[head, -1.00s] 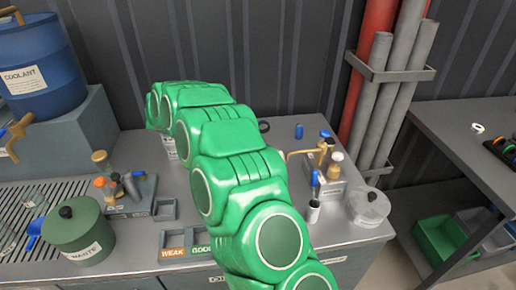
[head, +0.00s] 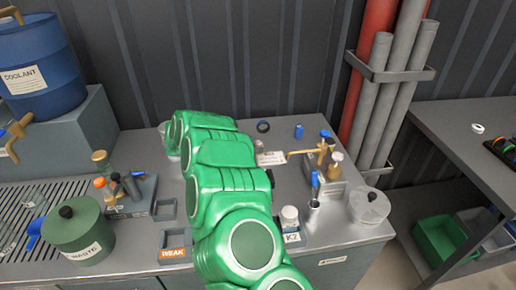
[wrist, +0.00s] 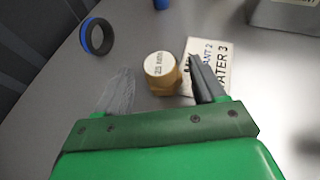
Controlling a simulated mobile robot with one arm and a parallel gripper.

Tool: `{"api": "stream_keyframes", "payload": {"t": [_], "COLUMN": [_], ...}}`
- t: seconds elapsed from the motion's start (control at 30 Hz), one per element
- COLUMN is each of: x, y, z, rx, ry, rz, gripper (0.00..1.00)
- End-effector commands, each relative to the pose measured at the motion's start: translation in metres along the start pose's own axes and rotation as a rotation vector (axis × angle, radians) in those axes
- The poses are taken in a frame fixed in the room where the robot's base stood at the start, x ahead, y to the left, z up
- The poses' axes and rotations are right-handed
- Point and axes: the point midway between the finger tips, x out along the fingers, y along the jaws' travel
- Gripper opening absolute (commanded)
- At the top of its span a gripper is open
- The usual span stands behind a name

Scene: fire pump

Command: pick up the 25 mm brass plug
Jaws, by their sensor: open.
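The 25 mm brass plug (wrist: 161,72) shows in the wrist view as a short brass piece with a white top marked "25 mm". It stands on the grey bench top just ahead of my gripper (wrist: 160,88). My gripper is open, with one finger to the left of the plug and the other to its right. I cannot tell whether the right finger touches it. In the head view my green arm covers the gripper, and I cannot make out the plug for certain.
A printed card (wrist: 222,62) lies beside the plug, partly under the right finger. A black ring with a blue band (wrist: 97,36) lies beyond to the left.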

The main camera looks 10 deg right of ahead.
Motion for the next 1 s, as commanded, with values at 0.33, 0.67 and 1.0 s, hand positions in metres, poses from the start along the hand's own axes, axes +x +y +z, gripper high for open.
{"api": "stream_keyframes", "payload": {"t": [0.33,0.67,1.0], "x": [0.028,0.045,0.045], "y": [-0.001,0.000,-0.001], "z": [0.002,0.003,0.003], "rx": [0.001,-0.001,0.000], "ry": [0.001,0.000,0.000], "rz": [0.000,0.001,0.001], "gripper": [0.69,0.69,0.48]}}
